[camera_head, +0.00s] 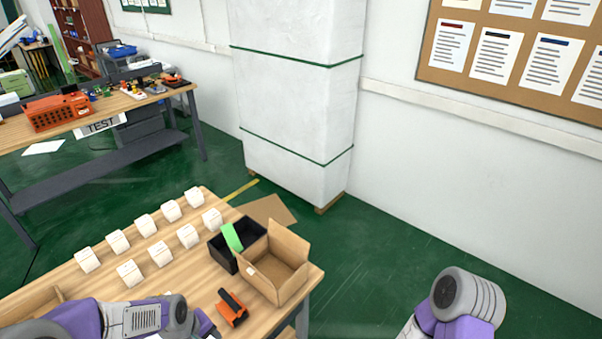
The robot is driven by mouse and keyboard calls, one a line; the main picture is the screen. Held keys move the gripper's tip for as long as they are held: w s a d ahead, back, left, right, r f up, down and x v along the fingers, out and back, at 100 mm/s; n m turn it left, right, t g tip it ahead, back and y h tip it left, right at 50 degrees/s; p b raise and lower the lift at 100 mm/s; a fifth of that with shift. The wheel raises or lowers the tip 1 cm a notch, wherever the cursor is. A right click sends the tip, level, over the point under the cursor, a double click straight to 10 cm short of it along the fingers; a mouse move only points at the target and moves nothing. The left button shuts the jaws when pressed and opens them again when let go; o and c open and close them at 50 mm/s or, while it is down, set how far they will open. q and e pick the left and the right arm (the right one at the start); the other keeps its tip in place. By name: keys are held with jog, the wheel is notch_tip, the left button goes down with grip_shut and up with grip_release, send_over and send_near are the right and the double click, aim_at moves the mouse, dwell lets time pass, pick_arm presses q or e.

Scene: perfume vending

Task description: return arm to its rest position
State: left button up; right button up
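My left arm (130,317), purple and grey, comes in at the bottom left over the near table. Its gripper does not show. My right arm (458,310) is at the bottom right, over the green floor and clear of the table. Its gripper is out of the picture too. I cannot tell from this view whether either gripper holds anything.
The wooden table (199,280) bears several small white boxes (146,225), a black bin (247,233) with a green item (231,237), an open cardboard box (272,272) and an orange-black tool (232,307). A wrapped white stack (296,120) stands behind. Floor at right is free.

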pick_arm(q)
jog(key=s+d+f+m+h+b, duration=0.1)
jog(key=d+f, duration=0.3)
jog(key=f, duration=0.4)
jog(key=s+d+f+m+b, duration=0.1)
jog(key=s+d+f+m, duration=0.2)
jog(key=f, duration=0.5)
jog(key=s+d+f+m+g+h+b, duration=0.1)
jog(key=s+d+f+m+b, duration=0.1)
jog(key=d+f, duration=0.4)
notch_tip(320, 180, down, 3)
jog(key=shift+s+d+r+m+h, duration=0.1)
jog(key=shift+s+d+m+h, duration=0.25)
jog(key=shift+s, duration=0.35)
pick_arm(e)
jog(key=f, duration=0.2)
jog(key=w+f, duration=0.1)
jog(key=f, duration=0.1)
jog(key=shift+w+f, duration=0.1)
jog(key=shift+f, duration=0.1)
pick_arm(q)
jog(key=shift+a, duration=0.1)
